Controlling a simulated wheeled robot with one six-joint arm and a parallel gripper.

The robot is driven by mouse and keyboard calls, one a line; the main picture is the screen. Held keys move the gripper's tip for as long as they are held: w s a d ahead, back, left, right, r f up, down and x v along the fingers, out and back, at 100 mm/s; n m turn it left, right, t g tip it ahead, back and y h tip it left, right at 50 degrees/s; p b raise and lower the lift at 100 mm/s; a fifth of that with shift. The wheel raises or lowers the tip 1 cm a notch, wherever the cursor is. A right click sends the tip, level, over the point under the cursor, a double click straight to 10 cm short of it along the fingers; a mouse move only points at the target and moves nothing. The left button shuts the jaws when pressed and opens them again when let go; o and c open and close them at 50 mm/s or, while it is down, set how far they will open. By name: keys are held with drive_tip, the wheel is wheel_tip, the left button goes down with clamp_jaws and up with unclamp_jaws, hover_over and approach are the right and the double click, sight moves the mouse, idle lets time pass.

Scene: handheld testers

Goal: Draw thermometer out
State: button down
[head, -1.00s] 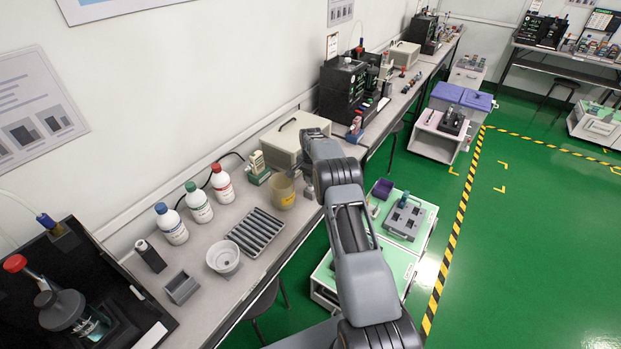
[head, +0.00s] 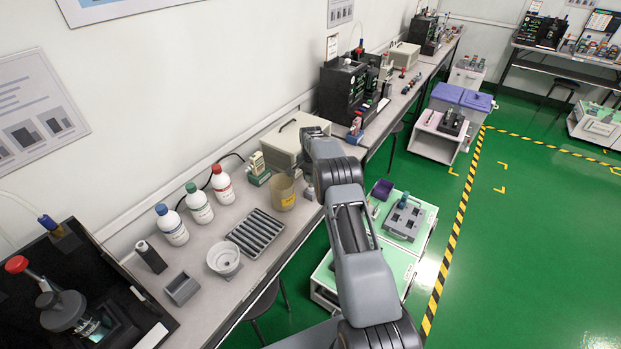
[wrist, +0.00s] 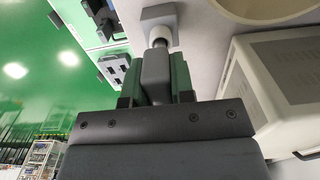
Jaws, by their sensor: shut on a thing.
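In the wrist view my gripper (wrist: 156,80) is shut on the grey handle of the thermometer (wrist: 156,66), with a finger on each side of it. A dark, thin stem runs from the handle into the white collar of a small grey holder (wrist: 157,14). The stem's far end is hidden inside the collar, so its depth cannot be told. In the head view my forearm hides the gripper and the thermometer. Only a small grey part shows beside the arm there, near the bench's front edge.
A beige beaker (head: 284,191) stands close to the left of my gripper. A beige case (head: 292,138) is behind it. A slotted rack (head: 256,232), a white bowl (head: 223,259) and several bottles stand farther left on the bench. A cart (head: 413,242) is below to the right.

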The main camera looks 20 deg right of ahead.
drive_tip(key=shift+r+p, duration=0.95)
drive_tip(key=shift+r, duration=1.4)
